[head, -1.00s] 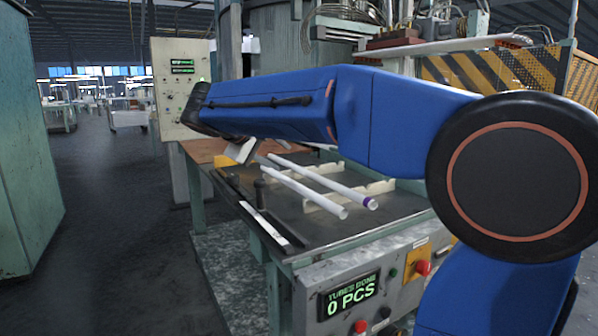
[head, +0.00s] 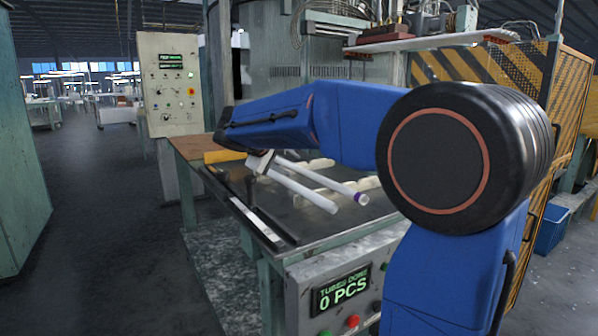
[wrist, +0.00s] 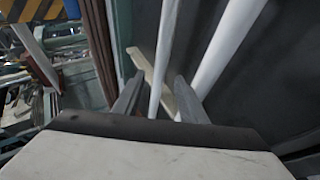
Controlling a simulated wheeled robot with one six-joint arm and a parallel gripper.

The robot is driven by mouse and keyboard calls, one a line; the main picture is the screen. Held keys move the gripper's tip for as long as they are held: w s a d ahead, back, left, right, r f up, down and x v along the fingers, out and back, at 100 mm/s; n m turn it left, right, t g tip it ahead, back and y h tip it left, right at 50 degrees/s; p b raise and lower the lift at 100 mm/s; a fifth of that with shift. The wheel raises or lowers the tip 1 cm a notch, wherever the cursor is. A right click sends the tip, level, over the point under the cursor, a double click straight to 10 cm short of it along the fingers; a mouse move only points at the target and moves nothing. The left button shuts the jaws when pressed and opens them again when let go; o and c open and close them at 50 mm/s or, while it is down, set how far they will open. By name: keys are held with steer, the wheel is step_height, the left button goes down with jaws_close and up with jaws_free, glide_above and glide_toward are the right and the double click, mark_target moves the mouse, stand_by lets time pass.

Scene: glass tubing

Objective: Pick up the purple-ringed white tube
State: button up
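The purple-ringed white tube (head: 325,184) lies on the table, with its purple ring at the near right end. A plain white tube (head: 303,191) lies beside it, nearer the front. My gripper (head: 263,163) is at the far left ends of the tubes. In the wrist view, my gripper (wrist: 159,82) is open, with a white tube (wrist: 166,50) running between its fingers. By its place on the side of the striped panel, this looks like the purple-ringed one, but no ring shows there. A second tube (wrist: 228,45) lies outside the right finger.
Cream notched supports (head: 365,184) carry the tubes above the dark tabletop (head: 275,208). A yellow block (head: 222,156) sits at the table's far left. A control box (head: 340,290) is on the front. Another white tube (head: 440,42) is up on the machine behind.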

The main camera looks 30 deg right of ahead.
mark_target(297, 169)
steer(key=shift+x, duration=2.7)
steer(key=shift+a+f, duration=0.1)
jaws_close()
